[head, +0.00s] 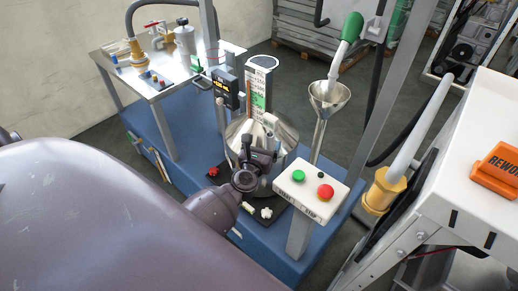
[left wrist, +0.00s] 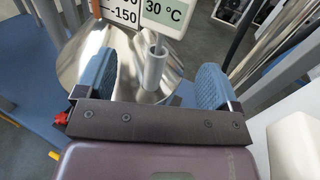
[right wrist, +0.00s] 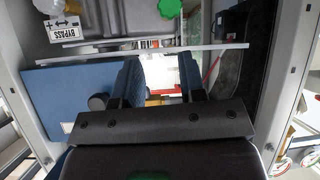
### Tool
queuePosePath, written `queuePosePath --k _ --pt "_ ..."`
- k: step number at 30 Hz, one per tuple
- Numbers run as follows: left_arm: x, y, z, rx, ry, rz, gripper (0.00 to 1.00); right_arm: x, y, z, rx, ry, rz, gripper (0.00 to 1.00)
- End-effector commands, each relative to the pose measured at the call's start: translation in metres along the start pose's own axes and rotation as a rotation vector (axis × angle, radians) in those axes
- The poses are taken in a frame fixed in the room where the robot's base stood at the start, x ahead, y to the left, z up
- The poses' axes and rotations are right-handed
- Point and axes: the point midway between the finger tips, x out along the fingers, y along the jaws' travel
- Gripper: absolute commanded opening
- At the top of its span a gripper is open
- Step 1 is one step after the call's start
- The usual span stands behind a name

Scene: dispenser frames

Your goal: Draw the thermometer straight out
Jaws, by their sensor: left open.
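The thermometer has a pale housing with a green display reading 30 °C, at the top of the left wrist view (left wrist: 165,14). Its thin stem goes down into a grey upright tube (left wrist: 154,70) on the shiny metal vessel (left wrist: 86,50). In the head view its green display (head: 259,101) shows in front of the scale board. My left gripper (left wrist: 153,80) is open, with blue pads on either side of the tube and apart from it. In the head view the left gripper (head: 262,148) is in front of the vessel and hides part of it. My right gripper (right wrist: 160,75) is open and empty, away from the vessel.
A scale board (head: 262,66) stands behind the vessel. A white button box (head: 311,190) is close on the right, and a funnel (head: 329,97) stands behind it. A dark controller (head: 227,88) on a post is at the left. A metal side table (head: 185,85) is farther left.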

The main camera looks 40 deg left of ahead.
Motion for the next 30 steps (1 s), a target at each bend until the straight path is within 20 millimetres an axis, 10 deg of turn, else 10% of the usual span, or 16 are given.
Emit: queuePosePath --k 9,23,30 --pt "0.043 0.000 0.000 0.003 -0.001 -0.001 0.87 0.004 -0.001 -0.003 0.001 0.009 -0.002 0.38" --pt "0.053 0.000 0.000 0.002 0.000 0.000 0.87 0.005 -0.002 -0.003 0.001 0.010 -0.002 0.38" --pt "0.053 0.000 0.000 0.002 0.000 0.000 0.55 0.002 -0.001 0.003 0.003 -0.002 0.000 0.38"
